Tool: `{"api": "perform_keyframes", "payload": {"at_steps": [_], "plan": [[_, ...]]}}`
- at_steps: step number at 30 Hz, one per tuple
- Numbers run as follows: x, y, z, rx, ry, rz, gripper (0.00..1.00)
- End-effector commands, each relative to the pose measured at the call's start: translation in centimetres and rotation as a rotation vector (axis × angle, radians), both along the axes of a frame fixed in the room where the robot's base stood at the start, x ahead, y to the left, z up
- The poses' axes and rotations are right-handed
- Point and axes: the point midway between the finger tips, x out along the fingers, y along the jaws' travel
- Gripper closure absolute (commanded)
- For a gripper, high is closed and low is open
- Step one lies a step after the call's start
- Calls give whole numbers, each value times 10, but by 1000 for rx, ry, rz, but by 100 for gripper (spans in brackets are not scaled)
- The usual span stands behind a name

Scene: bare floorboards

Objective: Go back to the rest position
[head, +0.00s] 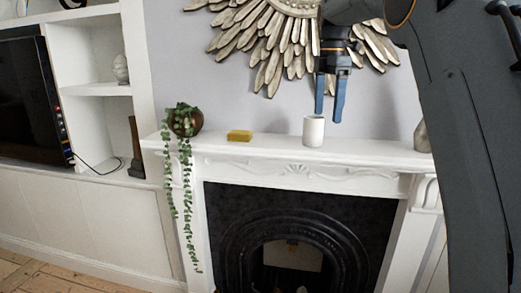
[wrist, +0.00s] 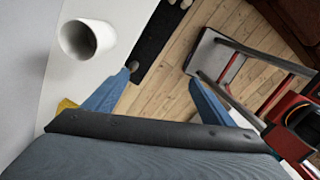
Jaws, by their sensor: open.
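My gripper (head: 329,98) hangs below my arm in the head view, its two blue fingers pointing down and apart, with nothing between them. It is above and slightly right of a white cup (head: 314,131) standing upright on the white mantelpiece. In the wrist view the gripper (wrist: 163,82) is spread wide over the floor, and the cup (wrist: 80,38) sits at the upper left, outside the fingers. A yellow block (head: 239,135) lies on the mantel left of the cup. Part of it shows beside the left finger in the wrist view (wrist: 66,106).
A trailing plant in a brown pot (head: 185,122) stands at the mantel's left end, and a grey vase (head: 421,137) at its right, partly hidden by my arm. A sunburst ornament (head: 290,40) hangs behind the gripper. Shelves and a dark screen (head: 30,95) are at left.

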Motion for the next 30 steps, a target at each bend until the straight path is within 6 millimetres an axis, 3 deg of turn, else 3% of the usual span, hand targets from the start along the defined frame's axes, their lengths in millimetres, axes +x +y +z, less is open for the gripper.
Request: {"api": "perform_keyframes", "payload": {"at_steps": [11, 19, 23, 30], "plan": [[-12, 0, -47, 3, -11, -208, 23], [-40, 1, -110, 10, -27, -490, 23], [-70, 1, -160, 20, -41, -712, 23], [-155, 2, -259, 53, -66, -1177, 23]]}}
